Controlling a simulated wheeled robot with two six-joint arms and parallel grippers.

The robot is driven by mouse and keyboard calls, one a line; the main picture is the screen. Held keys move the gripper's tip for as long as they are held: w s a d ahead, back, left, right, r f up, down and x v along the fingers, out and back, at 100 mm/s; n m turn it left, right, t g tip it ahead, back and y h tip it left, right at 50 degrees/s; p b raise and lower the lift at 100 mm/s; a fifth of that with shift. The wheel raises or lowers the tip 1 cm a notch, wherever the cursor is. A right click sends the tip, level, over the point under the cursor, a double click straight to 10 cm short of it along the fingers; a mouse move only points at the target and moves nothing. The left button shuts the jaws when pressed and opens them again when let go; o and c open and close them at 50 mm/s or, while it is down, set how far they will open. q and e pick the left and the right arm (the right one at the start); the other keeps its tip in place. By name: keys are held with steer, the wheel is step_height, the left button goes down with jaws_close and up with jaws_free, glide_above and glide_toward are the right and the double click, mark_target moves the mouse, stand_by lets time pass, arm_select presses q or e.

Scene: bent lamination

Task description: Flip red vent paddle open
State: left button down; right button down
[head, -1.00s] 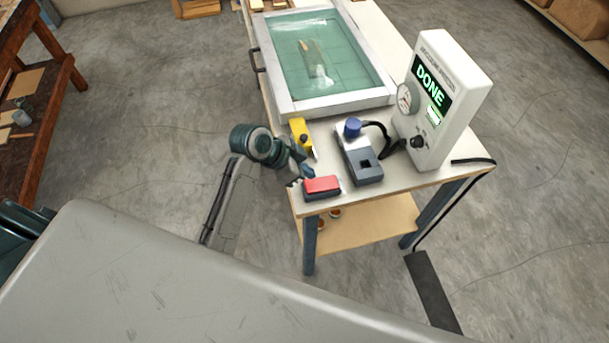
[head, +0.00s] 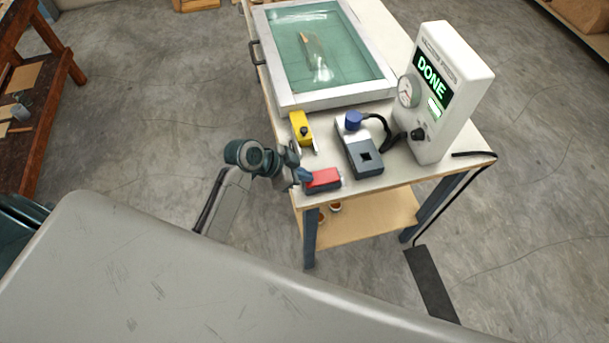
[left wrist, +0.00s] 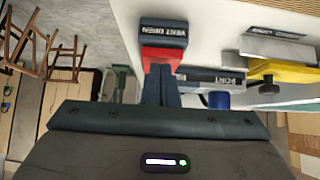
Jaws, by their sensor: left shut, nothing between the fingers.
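The red vent paddle (head: 323,177) sits on a small dark block at the table's near left corner. In the left wrist view the red paddle (left wrist: 161,55) lies beside a dark face lettered "VENT OPEN" (left wrist: 163,31). My left gripper (head: 304,175) is at the paddle's left end, its fingers shut and empty. In the left wrist view the shut fingertips (left wrist: 161,68) overlap the paddle's near edge; whether they touch it I cannot tell. My right gripper is in neither view.
A yellow tool (head: 301,129) and a dark grey block with a blue knob (head: 353,121) stand close behind the paddle. A white gauge box (head: 447,95) reads "DONE". A framed green panel (head: 325,55) lies at the back.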

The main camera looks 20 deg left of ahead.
arm_select(q)
steer(key=shift+f+p, duration=0.1)
steer(key=shift+p, duration=0.3)
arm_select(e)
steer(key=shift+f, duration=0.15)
arm_select(q)
steer(key=shift+r+p, duration=0.7)
steer(key=shift+r, duration=0.15)
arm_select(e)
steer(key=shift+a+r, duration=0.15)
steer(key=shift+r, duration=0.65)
